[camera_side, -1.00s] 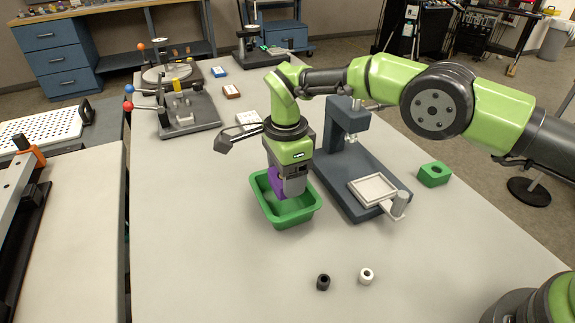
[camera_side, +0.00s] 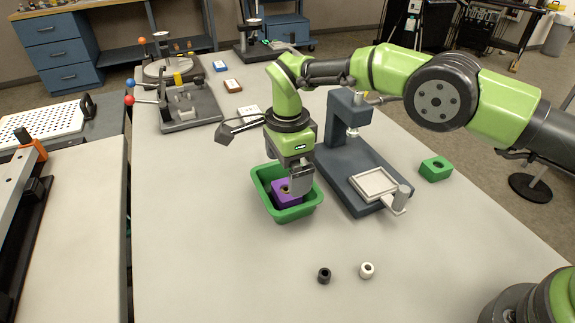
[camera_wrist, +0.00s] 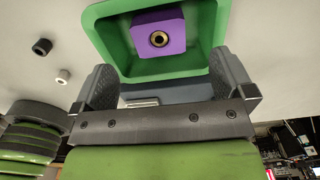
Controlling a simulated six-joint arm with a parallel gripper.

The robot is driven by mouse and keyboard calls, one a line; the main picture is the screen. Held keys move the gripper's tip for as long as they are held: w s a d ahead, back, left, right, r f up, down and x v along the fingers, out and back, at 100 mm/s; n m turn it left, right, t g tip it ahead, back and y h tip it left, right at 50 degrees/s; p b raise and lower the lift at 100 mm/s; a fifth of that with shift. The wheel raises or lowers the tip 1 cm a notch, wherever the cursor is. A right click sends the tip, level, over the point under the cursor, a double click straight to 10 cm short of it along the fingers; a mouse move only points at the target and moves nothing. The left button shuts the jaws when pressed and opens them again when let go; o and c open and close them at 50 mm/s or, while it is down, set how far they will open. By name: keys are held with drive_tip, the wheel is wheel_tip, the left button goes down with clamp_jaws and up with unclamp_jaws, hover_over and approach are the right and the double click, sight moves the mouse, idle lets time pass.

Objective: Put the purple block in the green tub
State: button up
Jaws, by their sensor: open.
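The purple block (camera_side: 284,193) lies inside the green tub (camera_side: 297,213), with a round hole ringed in brass on its upper face. The wrist view shows the same purple block (camera_wrist: 160,33) within the walls of the green tub (camera_wrist: 108,40). My gripper (camera_side: 298,182) is just above the tub, over the block, and partly hides the tub's right side. In the wrist view my gripper (camera_wrist: 165,85) has its two fingers wide apart, with nothing between them. The block appears free of the fingers.
A dark blue press stand (camera_side: 358,170) with a pale tray (camera_side: 374,184) stands just right of the tub. A green block (camera_side: 435,169) is farther right. A black ring (camera_side: 324,275) and a white ring (camera_side: 367,270) lie in front. The table at front left is clear.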

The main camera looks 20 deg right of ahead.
wheel_tip(320, 180, up, 5)
drive_tip(key=shift+f, duration=0.2)
idle(0.4)
idle(0.3)
